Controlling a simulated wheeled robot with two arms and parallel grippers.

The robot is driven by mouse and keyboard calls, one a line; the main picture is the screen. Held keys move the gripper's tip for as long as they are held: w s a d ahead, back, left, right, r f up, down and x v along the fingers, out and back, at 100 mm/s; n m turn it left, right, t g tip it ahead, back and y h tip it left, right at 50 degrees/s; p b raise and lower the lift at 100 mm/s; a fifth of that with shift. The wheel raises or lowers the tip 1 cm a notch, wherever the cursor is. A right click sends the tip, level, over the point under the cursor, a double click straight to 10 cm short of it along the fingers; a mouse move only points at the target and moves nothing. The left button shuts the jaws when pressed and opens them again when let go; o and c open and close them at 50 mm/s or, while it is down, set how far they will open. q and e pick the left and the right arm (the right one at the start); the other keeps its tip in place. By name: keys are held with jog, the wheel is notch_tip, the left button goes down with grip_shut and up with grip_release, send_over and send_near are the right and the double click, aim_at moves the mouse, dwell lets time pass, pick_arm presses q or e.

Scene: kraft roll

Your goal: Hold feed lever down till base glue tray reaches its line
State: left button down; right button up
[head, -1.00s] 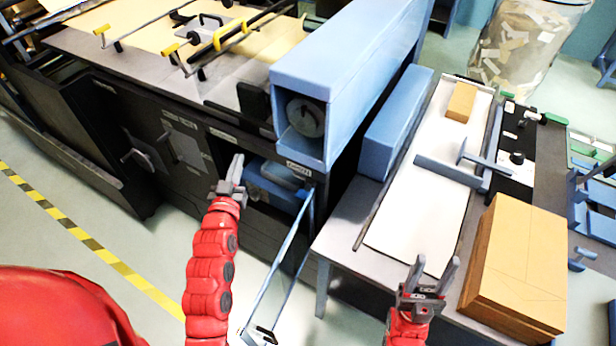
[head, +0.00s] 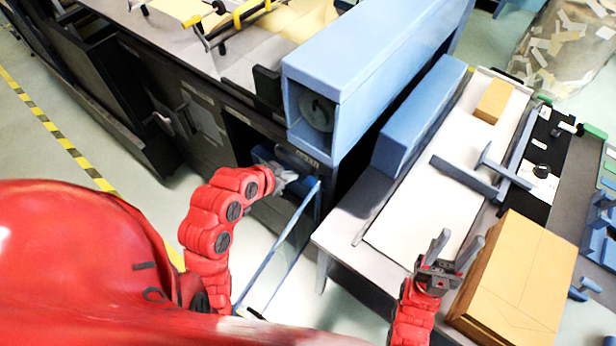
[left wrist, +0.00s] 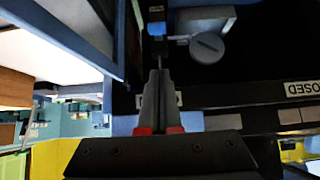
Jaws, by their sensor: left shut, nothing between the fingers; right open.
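My left gripper (head: 288,182) is at the open bay in the dark machine's side, under the blue housing. In the left wrist view its fingers (left wrist: 160,82) are shut and empty. Just beyond the fingertips is a small upright part with a blue block (left wrist: 156,28), perhaps the feed lever; I cannot tell whether they touch. Beside it is a grey round cap with a dark slot (left wrist: 207,47). A blue part inside the bay (head: 296,160) is mostly hidden by the gripper. I cannot make out the glue tray or its line. My right gripper (head: 452,258) is open and empty above the bench.
An open blue-framed door (head: 285,240) stands out from the bay, close to my left arm. The blue housing (head: 365,65) overhangs it. The side bench holds a white sheet (head: 425,205) and a cardboard stack (head: 520,275). A label ending "OSED" (left wrist: 303,87) is beside the bay.

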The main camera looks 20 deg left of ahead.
pick_arm(q)
send_over(313, 179)
jog(key=s+a, duration=0.1)
jog(key=s, duration=0.2)
notch_tip(313, 179, down, 6)
jog(key=f+p, duration=0.2)
jog(key=f, duration=0.1)
jog(key=shift+w+a+f, duration=0.1)
jog(key=shift+w+f, duration=0.1)
jog(key=shift+f, duration=0.05)
jog(key=shift+f+p, duration=0.35)
jog(key=shift+f, duration=0.5)
